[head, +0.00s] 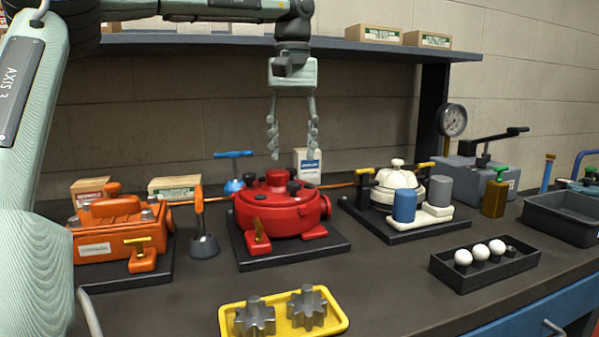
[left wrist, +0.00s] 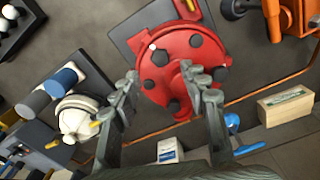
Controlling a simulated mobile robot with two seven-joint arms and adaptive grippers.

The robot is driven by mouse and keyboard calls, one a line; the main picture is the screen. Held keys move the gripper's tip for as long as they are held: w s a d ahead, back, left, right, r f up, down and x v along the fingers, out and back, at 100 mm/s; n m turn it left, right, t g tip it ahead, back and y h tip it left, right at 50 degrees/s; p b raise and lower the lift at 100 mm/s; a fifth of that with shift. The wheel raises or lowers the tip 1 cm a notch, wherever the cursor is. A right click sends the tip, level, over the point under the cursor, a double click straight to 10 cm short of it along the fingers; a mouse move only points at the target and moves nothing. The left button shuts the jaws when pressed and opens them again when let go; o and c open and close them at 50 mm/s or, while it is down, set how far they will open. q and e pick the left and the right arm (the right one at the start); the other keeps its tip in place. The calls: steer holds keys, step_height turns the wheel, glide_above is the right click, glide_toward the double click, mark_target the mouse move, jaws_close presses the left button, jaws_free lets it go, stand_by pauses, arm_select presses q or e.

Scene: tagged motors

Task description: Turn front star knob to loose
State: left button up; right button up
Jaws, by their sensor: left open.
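The red round motor housing (head: 283,209) sits on a dark base plate in the middle of the bench, with several dark knobs on its top. The knob nearest the front in the head view (head: 260,196) is small and dark; a front-side knob also shows in the left wrist view (left wrist: 195,40). I cannot tell the knobs' settings. My left gripper (head: 294,150) hangs above the housing, fingers down, open and empty, apart from the knobs. In the left wrist view its fingers (left wrist: 160,74) frame part of the red housing (left wrist: 180,68). My right gripper is not in view.
A white domed unit (head: 398,182) stands right. A yellow tray (head: 230,322) with gears lies in front. A shelf (head: 350,47) runs behind.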

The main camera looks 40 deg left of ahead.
mark_target(293, 183)
arm_select(q)
step_height(293, 183, down, 6)
steer(key=shift+r, duration=0.15)
jaws_close()
stand_by(0.4)
